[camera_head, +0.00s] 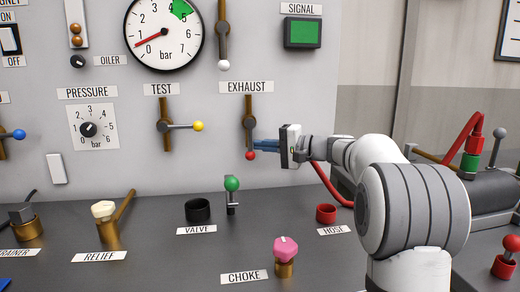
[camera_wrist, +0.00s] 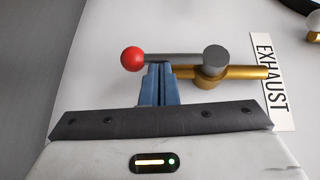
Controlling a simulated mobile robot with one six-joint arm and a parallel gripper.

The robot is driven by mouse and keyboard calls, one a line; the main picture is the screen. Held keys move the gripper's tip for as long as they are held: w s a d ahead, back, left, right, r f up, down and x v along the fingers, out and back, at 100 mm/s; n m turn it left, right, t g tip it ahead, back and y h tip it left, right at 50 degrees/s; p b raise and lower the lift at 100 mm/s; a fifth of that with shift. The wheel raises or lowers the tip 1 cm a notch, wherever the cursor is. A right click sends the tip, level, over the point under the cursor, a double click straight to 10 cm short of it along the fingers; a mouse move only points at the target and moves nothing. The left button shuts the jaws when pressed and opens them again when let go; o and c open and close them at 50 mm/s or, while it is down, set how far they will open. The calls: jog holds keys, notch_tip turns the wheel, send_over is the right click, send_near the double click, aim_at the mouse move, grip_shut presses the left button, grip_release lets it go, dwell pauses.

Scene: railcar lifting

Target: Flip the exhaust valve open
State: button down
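The exhaust valve's brass pipe (camera_head: 249,108) runs vertically on the grey panel under the EXHAUST label (camera_head: 247,87). Its dark lever hangs down along the pipe and ends in a red ball (camera_head: 250,155). In the wrist view the lever (camera_wrist: 180,59) lies in line with the brass pipe (camera_wrist: 240,73), its red ball (camera_wrist: 132,59) at left. My gripper (camera_head: 257,145) comes from the right, its blue fingers close together. In the wrist view the fingertips (camera_wrist: 159,68) are at the lever's side, between ball and pivot. Nothing shows between them; exact contact is unclear.
The test valve (camera_head: 165,126) with a yellow-balled lever is to the left. A gauge (camera_head: 163,32) and another white-balled lever (camera_head: 223,64) are above. Below, the desk carries a green-knobbed lever (camera_head: 232,185), a red cup (camera_head: 326,213) and a pink choke knob (camera_head: 286,248).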

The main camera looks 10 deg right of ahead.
jog(key=shift+f, duration=0.1)
dwell(0.3)
jog(key=w+d+f+p+v, duration=0.1)
jog(key=w+v, duration=0.1)
jog(key=v, duration=1.1)
jog(key=shift+w+d+p, duration=0.2)
jog(key=shift+p, duration=0.15)
